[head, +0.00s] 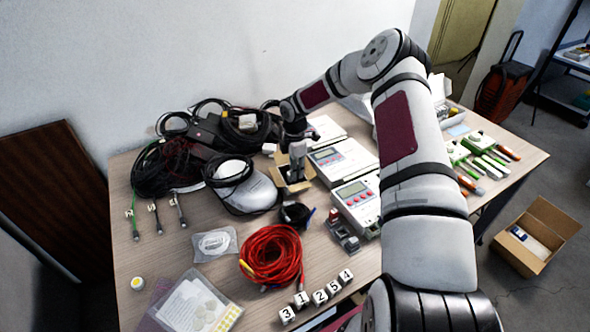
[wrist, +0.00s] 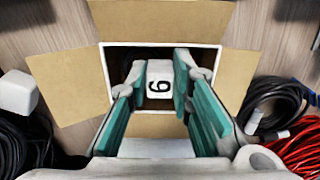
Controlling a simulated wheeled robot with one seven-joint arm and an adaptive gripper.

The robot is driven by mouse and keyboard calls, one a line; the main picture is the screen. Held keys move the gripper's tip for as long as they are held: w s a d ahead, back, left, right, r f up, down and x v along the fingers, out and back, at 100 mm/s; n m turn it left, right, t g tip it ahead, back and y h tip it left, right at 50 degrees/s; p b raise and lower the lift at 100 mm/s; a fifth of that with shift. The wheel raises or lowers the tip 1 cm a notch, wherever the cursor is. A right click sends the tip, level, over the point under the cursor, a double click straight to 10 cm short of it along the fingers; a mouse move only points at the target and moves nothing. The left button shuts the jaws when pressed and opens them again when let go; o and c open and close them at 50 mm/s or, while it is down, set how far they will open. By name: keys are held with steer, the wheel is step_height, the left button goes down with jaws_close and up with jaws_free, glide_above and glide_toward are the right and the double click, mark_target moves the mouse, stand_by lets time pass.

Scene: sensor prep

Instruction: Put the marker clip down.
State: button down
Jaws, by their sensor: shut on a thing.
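The marker clip (wrist: 159,78) is a white block with a black digit that reads as 6 or 9. It sits between the green-padded fingertips of my gripper (wrist: 163,80) in the wrist view, which are shut on it. My gripper (head: 297,162) points down over a small open cardboard box (head: 279,186) in the head view. The same box (wrist: 70,85) lies under the fingers in the wrist view, flaps spread. I cannot tell whether the clip touches the box floor. The clip is hidden in the head view.
Black cables (head: 165,170) and a grey pouch-like item (head: 250,195) lie left of the box. White meters (head: 343,160) stand to its right. A red cable coil (head: 272,254) and several numbered white cubes (head: 320,297) lie nearer the front. Bare tabletop shows around (head: 190,240).

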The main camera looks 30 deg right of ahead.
steer(key=shift+f, duration=0.1)
steer(key=c, duration=1.4)
jaws_free()
